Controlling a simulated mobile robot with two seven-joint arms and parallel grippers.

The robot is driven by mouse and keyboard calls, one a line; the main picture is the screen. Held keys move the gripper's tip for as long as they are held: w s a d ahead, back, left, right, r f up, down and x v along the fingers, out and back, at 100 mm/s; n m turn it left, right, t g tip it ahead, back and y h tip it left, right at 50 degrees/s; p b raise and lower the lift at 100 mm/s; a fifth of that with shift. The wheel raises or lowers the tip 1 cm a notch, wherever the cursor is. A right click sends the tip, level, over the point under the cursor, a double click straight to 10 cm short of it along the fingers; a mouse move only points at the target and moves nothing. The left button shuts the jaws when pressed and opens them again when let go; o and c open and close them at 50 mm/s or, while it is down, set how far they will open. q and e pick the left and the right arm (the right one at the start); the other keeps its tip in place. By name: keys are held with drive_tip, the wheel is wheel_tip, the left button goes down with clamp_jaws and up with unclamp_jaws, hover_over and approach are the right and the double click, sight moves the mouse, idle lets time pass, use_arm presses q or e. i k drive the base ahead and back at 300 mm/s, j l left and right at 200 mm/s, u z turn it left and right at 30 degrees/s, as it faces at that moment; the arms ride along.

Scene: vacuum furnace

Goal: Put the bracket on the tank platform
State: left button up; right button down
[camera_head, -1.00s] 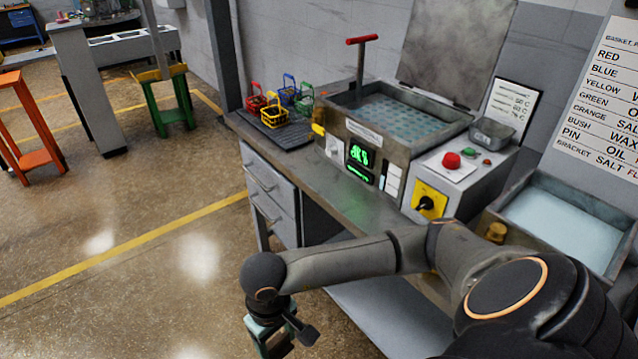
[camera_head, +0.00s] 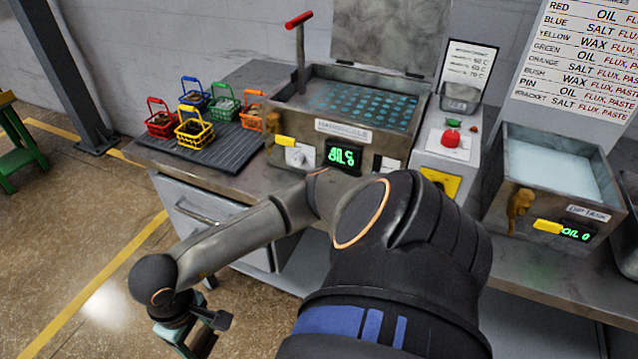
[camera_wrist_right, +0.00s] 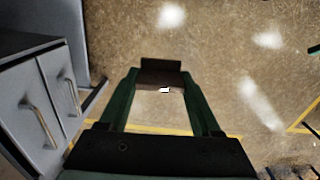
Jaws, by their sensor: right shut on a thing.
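My right gripper (camera_wrist_right: 160,88) is shut on a small dark brown piece, the bracket (camera_wrist_right: 154,76), between its fingertips in the right wrist view. The floor lies below it. In the head view my right gripper (camera_head: 185,338) hangs at the lower left, in front of the bench, partly cut by the frame edge; the bracket cannot be made out there. A metal tank (camera_head: 408,152) on the bench holds a flat perforated teal platform (camera_head: 362,105). Its grey lid stands open behind it. My left gripper is not in view.
Several coloured wire baskets stand on a dark ribbed mat (camera_head: 228,152) left of the tank. A red T-handle (camera_head: 299,20) rises at the tank's left. A control box with a red button (camera_head: 451,138) and a dip tank (camera_head: 558,165) stand to the right. Drawers (camera_head: 215,225) are below.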

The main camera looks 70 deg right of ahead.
sight(366, 108)
drive_tip(key=i+z, duration=0.1)
drive_tip(key=z, duration=1.1)
